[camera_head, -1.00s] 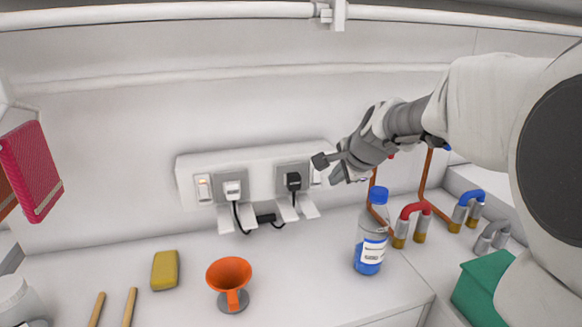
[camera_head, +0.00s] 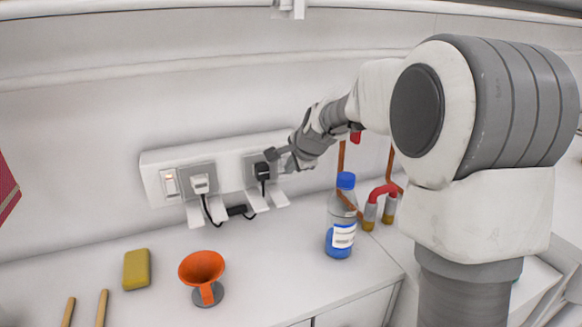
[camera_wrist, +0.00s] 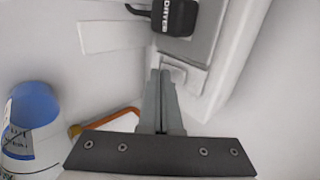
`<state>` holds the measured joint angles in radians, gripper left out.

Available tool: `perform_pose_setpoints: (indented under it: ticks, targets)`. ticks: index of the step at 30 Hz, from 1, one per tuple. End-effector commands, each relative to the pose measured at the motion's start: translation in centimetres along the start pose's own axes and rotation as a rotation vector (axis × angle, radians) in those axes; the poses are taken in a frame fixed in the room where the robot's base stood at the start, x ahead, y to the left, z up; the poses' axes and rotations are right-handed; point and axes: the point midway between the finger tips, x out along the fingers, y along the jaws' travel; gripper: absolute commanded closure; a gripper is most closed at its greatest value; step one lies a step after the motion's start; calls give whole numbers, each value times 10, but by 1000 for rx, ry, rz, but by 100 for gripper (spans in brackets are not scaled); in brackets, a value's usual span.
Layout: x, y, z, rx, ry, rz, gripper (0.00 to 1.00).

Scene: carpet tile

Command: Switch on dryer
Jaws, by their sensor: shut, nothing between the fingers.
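The black plug marked "DRYER" (camera_wrist: 175,17) is in the right socket of the white outlet box (camera_head: 225,150); it also shows in the head view (camera_head: 262,170). Beside this plug, in the wrist view, is a pale rocker switch (camera_wrist: 190,75) in a grey-white plate. My gripper (camera_wrist: 161,74) is shut and empty, with its fingertips at the near edge of that switch. I cannot tell if they touch it. In the head view my gripper (camera_head: 280,154) is at the box's right end and covers the switch.
On the counter are a blue-capped bottle (camera_head: 341,225) below my gripper, an orange funnel (camera_head: 202,268) and a yellow sponge (camera_head: 136,269).

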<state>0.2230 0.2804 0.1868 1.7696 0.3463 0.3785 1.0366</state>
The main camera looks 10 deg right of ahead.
Motion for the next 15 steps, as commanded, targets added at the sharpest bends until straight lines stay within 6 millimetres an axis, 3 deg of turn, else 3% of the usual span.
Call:
perform_pose_setpoints:
  ticks: [15]
  targets:
    - [11, 3, 0, 0, 0, -100, 100]
